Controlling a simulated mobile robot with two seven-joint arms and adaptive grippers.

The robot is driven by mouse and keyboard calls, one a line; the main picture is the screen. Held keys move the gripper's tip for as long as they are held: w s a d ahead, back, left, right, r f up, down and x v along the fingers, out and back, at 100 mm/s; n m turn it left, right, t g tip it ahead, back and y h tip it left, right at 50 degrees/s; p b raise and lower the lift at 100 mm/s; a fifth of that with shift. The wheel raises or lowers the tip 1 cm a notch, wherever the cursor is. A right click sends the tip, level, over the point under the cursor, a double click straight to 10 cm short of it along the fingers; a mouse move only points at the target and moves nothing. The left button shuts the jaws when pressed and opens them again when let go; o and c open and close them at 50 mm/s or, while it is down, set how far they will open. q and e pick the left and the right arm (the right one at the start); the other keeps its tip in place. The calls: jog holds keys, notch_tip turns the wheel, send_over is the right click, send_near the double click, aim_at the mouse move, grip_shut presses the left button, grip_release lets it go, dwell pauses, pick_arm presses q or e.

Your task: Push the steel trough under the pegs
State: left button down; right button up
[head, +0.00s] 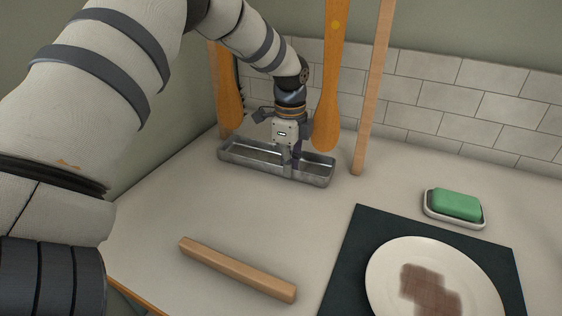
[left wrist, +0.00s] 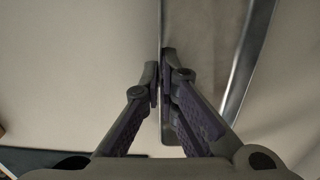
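The steel trough (head: 252,160) is a long, shallow open tray on the counter near the back wall. Its rim and walls also show in the left wrist view (left wrist: 247,60). My left gripper (head: 289,166) points down at the trough's near long side, right of its middle. In the left wrist view the fingertips (left wrist: 160,82) are close together, one on each side of a thin trough wall. No pegs are visible. Two orange wooden handles, a left one (head: 229,95) with dark bristles and a right one (head: 328,90), hang above or near the trough. My right gripper is not in view.
A thin wooden post (head: 373,90) stands right of the trough. A wooden bar (head: 237,269) lies in front. At right are green soap (head: 457,205) in a dish and a white plate (head: 385,275) with a brown patch on a dark mat (head: 350,240).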

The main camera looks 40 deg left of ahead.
pick_arm(q)
jog(key=shift+w+d, duration=0.1)
jog(key=shift+d, duration=0.1)
jog(key=c, duration=1.7)
grip_release()
jog(key=shift+r, duration=0.1)
notch_tip(320, 180, up, 12)
jog(key=shift+f, duration=0.1)
